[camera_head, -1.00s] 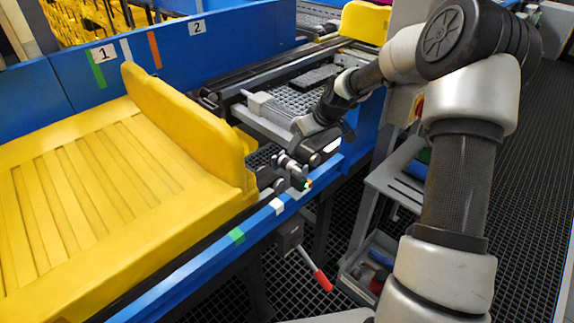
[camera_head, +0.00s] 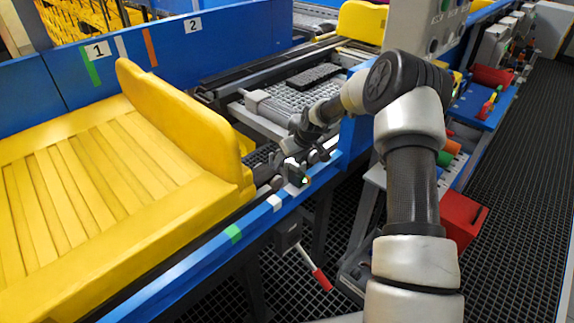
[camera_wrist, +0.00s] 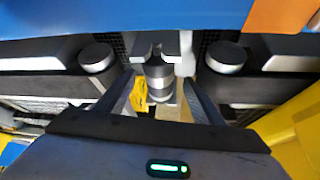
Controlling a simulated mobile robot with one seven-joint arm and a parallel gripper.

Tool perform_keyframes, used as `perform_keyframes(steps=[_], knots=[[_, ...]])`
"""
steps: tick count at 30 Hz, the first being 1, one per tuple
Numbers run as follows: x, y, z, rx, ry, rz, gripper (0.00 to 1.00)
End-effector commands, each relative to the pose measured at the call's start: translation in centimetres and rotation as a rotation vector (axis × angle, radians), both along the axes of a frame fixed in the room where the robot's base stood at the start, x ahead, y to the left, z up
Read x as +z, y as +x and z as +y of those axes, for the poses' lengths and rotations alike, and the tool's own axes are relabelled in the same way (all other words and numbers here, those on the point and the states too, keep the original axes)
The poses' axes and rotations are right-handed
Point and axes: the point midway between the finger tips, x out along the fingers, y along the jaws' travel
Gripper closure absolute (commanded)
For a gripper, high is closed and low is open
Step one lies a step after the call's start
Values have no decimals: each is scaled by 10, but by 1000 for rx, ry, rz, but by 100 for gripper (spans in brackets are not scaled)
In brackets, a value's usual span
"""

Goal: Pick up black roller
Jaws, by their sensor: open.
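The black roller (camera_wrist: 159,80), a short dark cylinder with paler grey bands, is in the middle of the wrist view, in a grey bracket. My gripper (camera_wrist: 158,95) is open, with one dark finger on each side of the roller. I cannot tell whether either finger touches it. In the head view my gripper (camera_head: 291,166) is at the conveyor's near edge, beside the end of the yellow tray (camera_head: 180,115). The roller is hard to make out there among the dark parts.
The blue rail (camera_head: 190,270) runs along the conveyor's near side. A lever with a red handle (camera_head: 321,279) hangs below it.

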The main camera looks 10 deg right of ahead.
Motion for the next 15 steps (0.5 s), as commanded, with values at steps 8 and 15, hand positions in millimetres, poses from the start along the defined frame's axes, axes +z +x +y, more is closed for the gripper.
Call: perform_keyframes(steps=[8, 15], knots=[[-4, 3, 1, 0, 0, -1, 40], [-4, 3, 1, 0, 0, -1, 81]])
